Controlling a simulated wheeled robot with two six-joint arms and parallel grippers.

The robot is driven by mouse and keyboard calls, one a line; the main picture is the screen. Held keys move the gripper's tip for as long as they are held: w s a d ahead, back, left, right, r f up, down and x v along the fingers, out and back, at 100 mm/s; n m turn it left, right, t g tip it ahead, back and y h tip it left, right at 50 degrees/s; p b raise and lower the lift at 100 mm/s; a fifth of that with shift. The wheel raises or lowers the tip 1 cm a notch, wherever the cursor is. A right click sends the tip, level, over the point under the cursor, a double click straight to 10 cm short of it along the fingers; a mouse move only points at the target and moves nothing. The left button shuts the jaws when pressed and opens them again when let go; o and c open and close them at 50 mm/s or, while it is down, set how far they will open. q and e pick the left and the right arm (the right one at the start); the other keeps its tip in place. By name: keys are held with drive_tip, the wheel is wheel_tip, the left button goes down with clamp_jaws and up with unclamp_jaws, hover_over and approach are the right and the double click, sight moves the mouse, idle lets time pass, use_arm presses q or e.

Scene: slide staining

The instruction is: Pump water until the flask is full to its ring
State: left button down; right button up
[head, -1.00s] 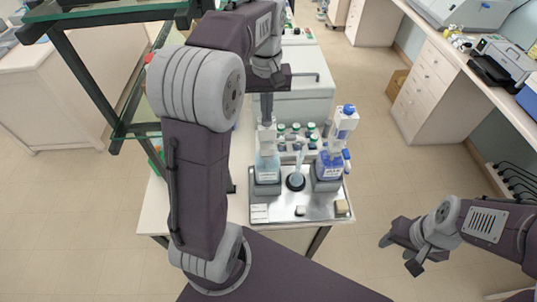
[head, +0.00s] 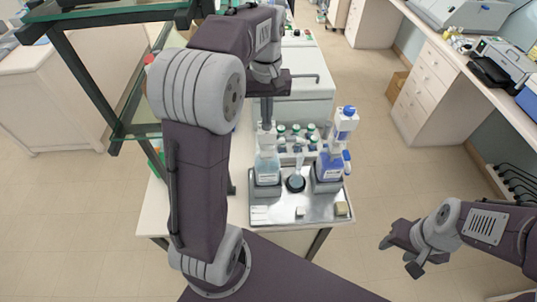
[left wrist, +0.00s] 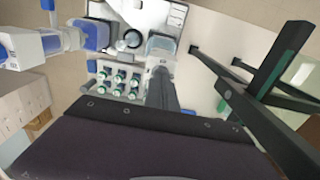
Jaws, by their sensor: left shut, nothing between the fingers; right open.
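A clear pump bottle (head: 267,168) with pale blue liquid stands in a grey holder on the left of a metal tray (head: 290,212). My left gripper (head: 267,122) is shut and empty, pointing down at the bottle's pump top; it hides part of it. In the left wrist view the gripper (left wrist: 162,95) reaches to the bottle (left wrist: 160,48). The small flask (head: 297,178) stands upright on a round dark base beside the bottle. Its water level and ring are too small to read. My right gripper (head: 402,256) is open and empty, off the table to the right.
A bottle of darker blue liquid (head: 329,167) stands right of the flask. Several green-capped vials (head: 297,132) stand in a rack behind. A glass-shelved rack (head: 130,128) is close on the left. A grey-white machine (head: 300,85) stands behind.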

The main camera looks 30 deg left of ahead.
use_arm(q)
drive_tip(key=shift+f, duration=0.1)
wheel_tip(320, 180, up, 6)
drive_tip(key=p, duration=0.6)
drive_tip(key=shift+f, duration=0.15)
idle(0.8)
drive_tip(key=shift+f+b, duration=2.1)
drive_tip(key=shift+f, duration=0.75)
drive_tip(key=shift+r, duration=0.1)
wheel_tip(320, 180, up, 6)
drive_tip(key=p, duration=0.6)
drive_tip(key=shift+f, duration=0.2)
